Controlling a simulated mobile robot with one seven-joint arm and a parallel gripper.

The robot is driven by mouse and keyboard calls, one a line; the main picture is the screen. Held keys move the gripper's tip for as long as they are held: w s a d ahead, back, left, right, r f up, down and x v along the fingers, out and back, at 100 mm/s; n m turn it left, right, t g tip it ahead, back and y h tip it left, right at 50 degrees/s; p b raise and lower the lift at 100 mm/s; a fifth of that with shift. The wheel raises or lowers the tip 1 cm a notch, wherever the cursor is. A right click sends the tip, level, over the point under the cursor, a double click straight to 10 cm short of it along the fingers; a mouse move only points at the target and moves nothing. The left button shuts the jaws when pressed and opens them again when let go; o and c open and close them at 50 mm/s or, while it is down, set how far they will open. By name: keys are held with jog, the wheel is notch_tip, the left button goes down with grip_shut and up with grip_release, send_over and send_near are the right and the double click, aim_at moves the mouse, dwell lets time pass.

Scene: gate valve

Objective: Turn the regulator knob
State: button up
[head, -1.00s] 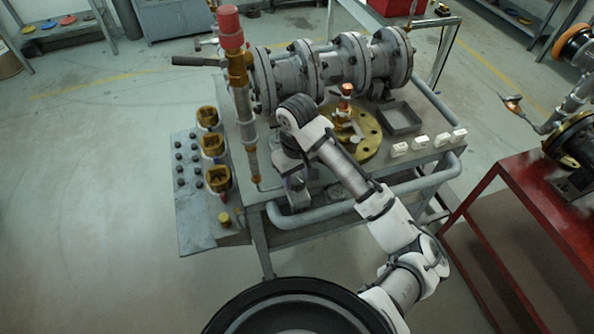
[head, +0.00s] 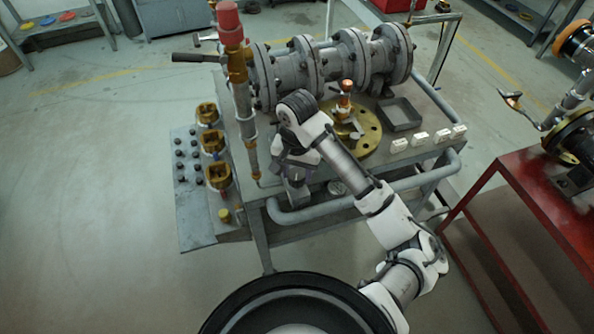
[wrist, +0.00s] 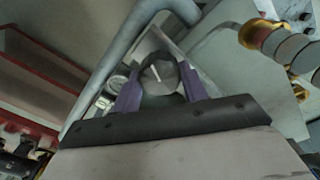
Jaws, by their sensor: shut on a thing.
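The regulator knob (wrist: 161,76) is a round grey knob with a white pointer line on its face, seen in the wrist view near the front edge of the workbench. My gripper (wrist: 160,84) has its two purple fingers on either side of the knob and is shut on it. In the head view my gripper (head: 296,182) points down at the front edge of the bench (head: 315,195), and my wrist hides the knob there.
A grey pipe rail (head: 350,198) runs along the bench front. A vertical pipe with a red cap (head: 229,22) stands left of my arm. Flanged pipes (head: 335,65) lie behind. A brass flange (head: 364,138) and a grey tray (head: 401,114) sit right. A gauge (wrist: 117,83) is beside the knob.

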aim_at(297, 174)
jog(key=shift+m, duration=0.7)
jog(key=o, duration=1)
notch_tip(297, 174, up, 14)
jog(key=shift+b, duration=0.4)
jog(key=shift+s+f, duration=0.1)
jog(key=shift+f, duration=0.1)
